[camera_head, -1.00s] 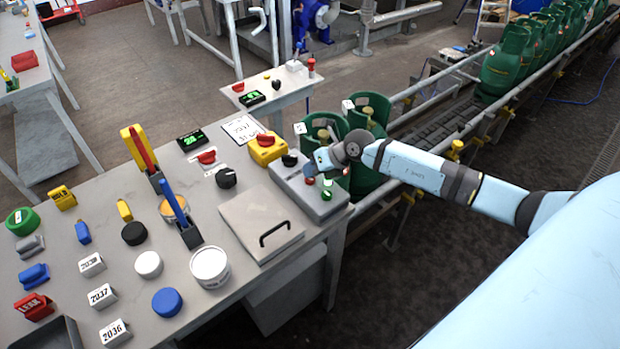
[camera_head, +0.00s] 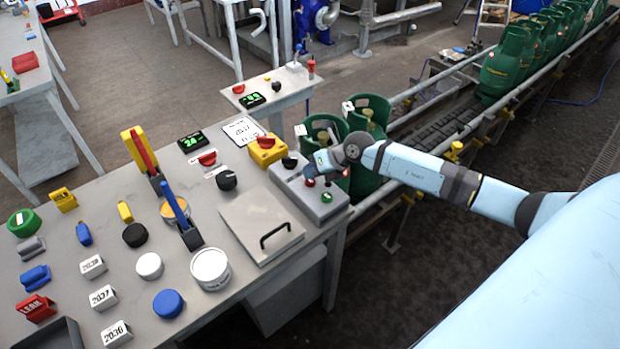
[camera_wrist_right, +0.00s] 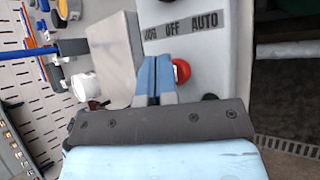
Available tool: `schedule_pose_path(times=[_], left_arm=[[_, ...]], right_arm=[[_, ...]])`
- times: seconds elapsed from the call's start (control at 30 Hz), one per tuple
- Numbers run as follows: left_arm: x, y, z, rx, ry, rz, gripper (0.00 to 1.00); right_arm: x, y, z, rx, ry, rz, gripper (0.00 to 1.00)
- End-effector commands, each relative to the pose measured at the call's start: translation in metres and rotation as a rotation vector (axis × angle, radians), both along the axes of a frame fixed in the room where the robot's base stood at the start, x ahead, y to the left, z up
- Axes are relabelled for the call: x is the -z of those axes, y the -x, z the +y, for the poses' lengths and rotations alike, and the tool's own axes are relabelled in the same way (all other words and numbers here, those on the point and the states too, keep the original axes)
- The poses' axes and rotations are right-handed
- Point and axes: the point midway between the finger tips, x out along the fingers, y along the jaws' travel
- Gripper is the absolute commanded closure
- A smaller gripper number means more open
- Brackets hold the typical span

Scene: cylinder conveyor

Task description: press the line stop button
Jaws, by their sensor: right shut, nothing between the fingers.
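The grey control box (camera_head: 322,212) sits at the right edge of the table. It carries a red button (camera_head: 309,182), a green button (camera_head: 326,197) and a black knob (camera_head: 289,161). My right gripper (camera_head: 320,162) is over the box, close to the red button. In the right wrist view the blue fingers of my right gripper (camera_wrist_right: 154,75) are together and empty. The red button (camera_wrist_right: 182,71) shows just right of the fingertips, partly behind them. I cannot tell whether they touch. A label reading JOG OFF AUTO (camera_wrist_right: 185,30) lies beyond. My left gripper is not in view.
Green gas cylinders (camera_head: 368,112) stand close behind my right gripper, on the conveyor. A yellow box with a red switch (camera_head: 267,151) and a grey lid with a handle (camera_head: 258,222) are beside the control box. Several blocks and discs fill the left of the table.

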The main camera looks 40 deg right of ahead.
Motion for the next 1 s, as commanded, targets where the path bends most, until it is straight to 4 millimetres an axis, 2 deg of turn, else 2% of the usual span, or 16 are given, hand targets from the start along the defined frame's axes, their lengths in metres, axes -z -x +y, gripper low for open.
schedule_pose_path(times=[0.1, 0.57, 1.0], left_arm=[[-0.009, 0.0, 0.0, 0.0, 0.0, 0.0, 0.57], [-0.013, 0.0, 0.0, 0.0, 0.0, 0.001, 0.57], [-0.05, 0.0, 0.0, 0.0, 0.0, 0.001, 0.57]], right_arm=[[-0.009, 0.0, 0.0, 0.0, 0.0, 0.0, 1.0], [-0.015, 0.0, 0.0, 0.0, 0.0, -0.001, 1.0], [-0.058, 0.0, 0.0, 0.001, 0.0, -0.001, 1.0]])
